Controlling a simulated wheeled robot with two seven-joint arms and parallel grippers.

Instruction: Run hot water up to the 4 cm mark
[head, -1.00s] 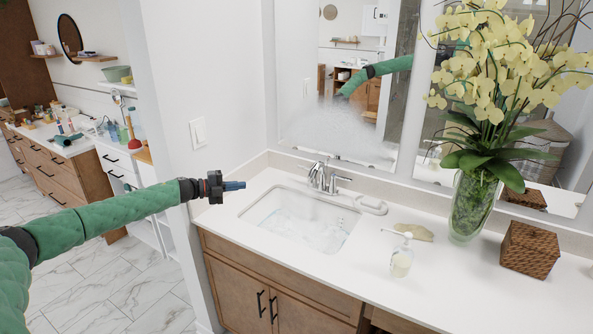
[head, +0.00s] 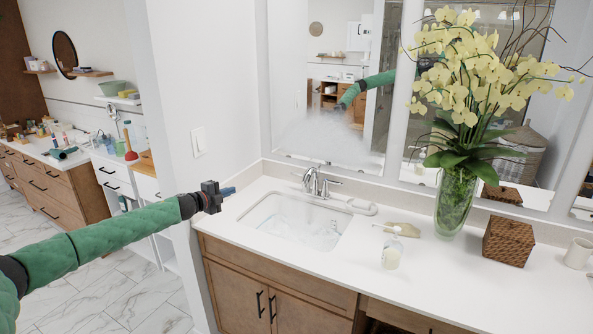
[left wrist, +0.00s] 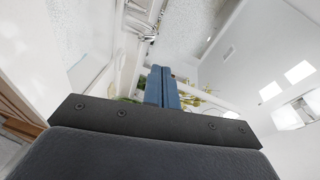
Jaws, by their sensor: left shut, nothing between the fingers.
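The white sink basin (head: 262,218) is set in the counter and holds clear, bluish water with bright ripples. I cannot read a level mark in it. The chrome faucet (head: 318,183) stands at the basin's back edge, with a lever at its right side. Whether water is flowing from its spout is too small to tell. My left gripper (head: 229,191) is shut and empty, over the counter to the left of the basin, apart from the faucet. Its blue fingers (left wrist: 162,88) are together in the left wrist view. My right gripper is out of view.
On the white counter (head: 340,256), right of the basin, are a soap dispenser (head: 391,252), a tan item (head: 405,230), a vase of orchids (head: 456,205), a woven box (head: 508,241) and a mug (head: 577,253). A wall with a switch (head: 199,140) stands close left.

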